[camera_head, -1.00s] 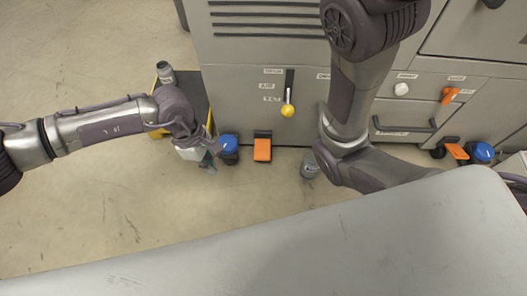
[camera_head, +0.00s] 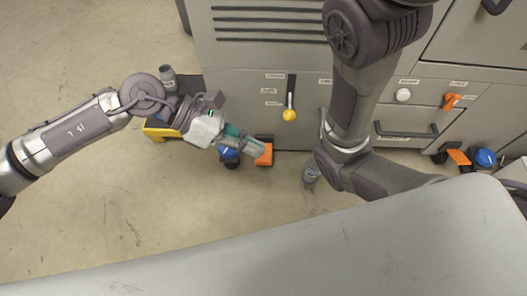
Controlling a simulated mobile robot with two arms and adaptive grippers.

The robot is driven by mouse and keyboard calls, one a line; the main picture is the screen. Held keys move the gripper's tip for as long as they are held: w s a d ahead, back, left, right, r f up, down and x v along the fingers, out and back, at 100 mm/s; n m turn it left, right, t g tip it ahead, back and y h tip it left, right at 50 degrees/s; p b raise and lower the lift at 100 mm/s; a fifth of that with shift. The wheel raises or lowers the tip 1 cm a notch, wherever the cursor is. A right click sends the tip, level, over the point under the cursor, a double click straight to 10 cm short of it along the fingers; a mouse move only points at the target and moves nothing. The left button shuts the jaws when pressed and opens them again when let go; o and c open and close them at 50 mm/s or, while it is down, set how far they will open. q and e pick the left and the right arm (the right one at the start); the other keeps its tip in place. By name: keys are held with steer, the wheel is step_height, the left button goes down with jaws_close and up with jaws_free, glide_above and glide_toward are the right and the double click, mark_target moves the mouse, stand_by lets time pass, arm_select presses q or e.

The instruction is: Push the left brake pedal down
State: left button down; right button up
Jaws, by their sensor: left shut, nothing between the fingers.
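The left brake pedal (camera_head: 264,154) is an orange pedal at the foot of the grey machine, just right of a blue-topped caster (camera_head: 229,154). My left gripper (camera_head: 254,147) is shut and empty. It reaches in from the left above the caster, and its fingertips overlap the upper left part of the pedal in the picture. I cannot tell whether they touch it. The pedal's left edge is partly hidden by the fingers. My right arm passes in front of the machine, and its gripper is out of sight.
A second orange pedal (camera_head: 458,158) and blue caster (camera_head: 484,158) are at the right. A black-and-yellow stand (camera_head: 156,133) is behind my left arm. The floor at left is clear.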

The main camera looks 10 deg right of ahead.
arm_select(q)
steer(key=shift+s+d+r+n+h, duration=0.1)
steer(key=shift+d+r+h, duration=0.1)
steer(key=shift+r, duration=0.3)
steer(key=shift+s+d+r+n+h, duration=0.1)
steer(key=shift+s+d+r+h, duration=0.1)
steer(key=shift+r, duration=0.35)
steer(key=shift+s+d+r+n+h, duration=0.1)
steer(key=shift+r+h, duration=0.1)
steer(key=shift+r, duration=0.3)
